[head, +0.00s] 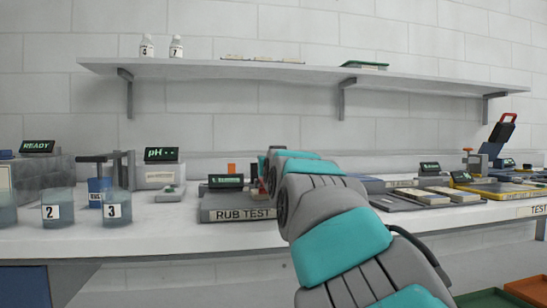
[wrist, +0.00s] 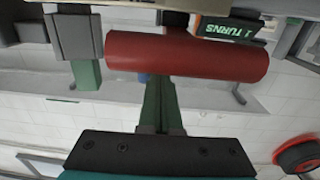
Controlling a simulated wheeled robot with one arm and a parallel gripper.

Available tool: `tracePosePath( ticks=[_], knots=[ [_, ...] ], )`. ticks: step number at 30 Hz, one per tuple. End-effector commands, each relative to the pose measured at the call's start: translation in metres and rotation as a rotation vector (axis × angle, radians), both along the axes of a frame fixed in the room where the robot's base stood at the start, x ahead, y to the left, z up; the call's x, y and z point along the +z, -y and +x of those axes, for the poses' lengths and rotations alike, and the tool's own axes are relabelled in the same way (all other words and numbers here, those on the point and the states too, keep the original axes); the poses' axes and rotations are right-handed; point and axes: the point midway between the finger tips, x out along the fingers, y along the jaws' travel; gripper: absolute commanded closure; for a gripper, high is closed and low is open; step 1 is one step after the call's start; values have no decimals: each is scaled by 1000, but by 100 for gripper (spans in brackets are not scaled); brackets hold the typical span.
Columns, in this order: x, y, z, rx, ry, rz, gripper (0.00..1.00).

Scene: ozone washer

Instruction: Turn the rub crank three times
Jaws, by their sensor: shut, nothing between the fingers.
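The grey station labelled RUB TEST (head: 240,214) stands on the bench in the head view, with a small lit display (head: 226,181) on top. My teal and grey arm reaches over its right side and hides the crank and my gripper there. In the wrist view a red cylinder (wrist: 187,56), which looks like the crank's handle, lies across the upper middle. My gripper (wrist: 163,90) is shut and empty, its green fingers reaching up to the cylinder, which covers their tips. I cannot tell whether they touch. A display reading TURNS (wrist: 228,29) is beside it; its digit is unclear.
Numbered beakers (head: 117,205) and a pH meter (head: 160,170) stand to the left on the bench. Grey trays with pale slabs (head: 430,198) lie to the right of my arm. A wall shelf (head: 300,72) runs above. Red ring-shaped thing (wrist: 299,155) shows at the wrist view's lower right.

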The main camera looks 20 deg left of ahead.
Motion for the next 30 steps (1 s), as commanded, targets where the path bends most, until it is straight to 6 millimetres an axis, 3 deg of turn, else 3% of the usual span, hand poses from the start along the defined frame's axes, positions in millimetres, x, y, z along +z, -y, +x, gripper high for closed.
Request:
tracePosePath(
  ticks=[15, 30],
  knots=[
    [1, -14, 19, 1, 1, -2, 100],
    [1, -15, 21, 0, 1, 0, 100]
  ],
)
